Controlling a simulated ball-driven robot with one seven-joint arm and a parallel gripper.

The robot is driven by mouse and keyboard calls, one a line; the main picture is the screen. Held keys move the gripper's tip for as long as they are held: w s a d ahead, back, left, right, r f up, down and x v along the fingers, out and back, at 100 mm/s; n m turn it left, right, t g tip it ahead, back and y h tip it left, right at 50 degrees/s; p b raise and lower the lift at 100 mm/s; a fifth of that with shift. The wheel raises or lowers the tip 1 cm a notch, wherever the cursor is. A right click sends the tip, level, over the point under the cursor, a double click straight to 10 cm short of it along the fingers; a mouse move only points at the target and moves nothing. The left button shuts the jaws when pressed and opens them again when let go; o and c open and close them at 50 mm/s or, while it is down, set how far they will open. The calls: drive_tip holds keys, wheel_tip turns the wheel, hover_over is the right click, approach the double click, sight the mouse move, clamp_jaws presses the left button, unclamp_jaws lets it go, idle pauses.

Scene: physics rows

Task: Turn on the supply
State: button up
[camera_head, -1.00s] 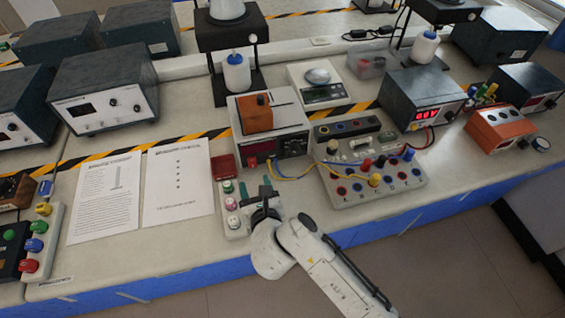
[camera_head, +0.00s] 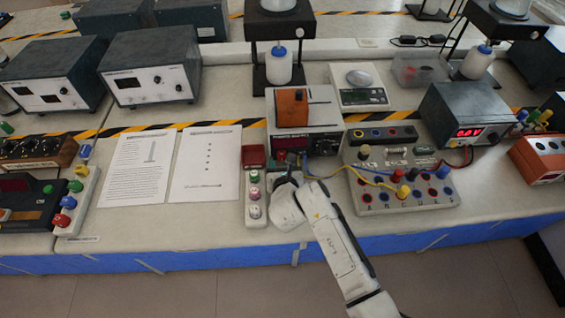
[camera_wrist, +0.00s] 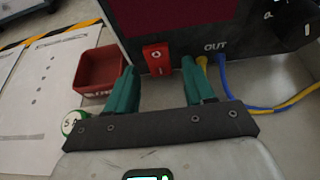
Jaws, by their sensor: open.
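The supply (camera_head: 305,143) is a boxy unit with a light top and a dark front, standing behind my gripper. In the wrist view its dark front (camera_wrist: 215,40) carries a dark red window (camera_wrist: 160,14), an "OUT" label with yellow and blue leads, and a red switch (camera_wrist: 157,60) with a white mark. I see no lit digits in the window. My gripper (camera_head: 289,162) is open, its green fingers (camera_wrist: 158,75) spread on either side of the switch and short of it. In the head view my gripper hides the switch.
A red tray (camera_wrist: 101,70) and a strip of round buttons (camera_head: 255,198) stand just left of my gripper. A terminal board (camera_head: 400,185) with wires is close on the right. An orange block (camera_head: 291,107) sits on the supply. Paper sheets (camera_head: 140,168) lie left.

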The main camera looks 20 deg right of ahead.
drive_tip(key=shift+c, duration=0.5)
clamp_jaws()
drive_tip(key=f+t+b, duration=0.1)
drive_tip(key=b, duration=0.3)
drive_tip(key=shift+f, duration=0.1)
drive_tip(key=t+b, duration=0.1)
drive_tip(key=b, duration=0.2)
drive_tip(key=shift+h, duration=0.4)
drive_tip(key=shift+t+b, duration=0.4)
drive_tip(key=shift+b, duration=0.3)
drive_tip(key=shift+r, duration=0.2)
drive_tip(key=shift+o, duration=0.5)
unclamp_jaws()
drive_tip(key=shift+w, duration=0.1)
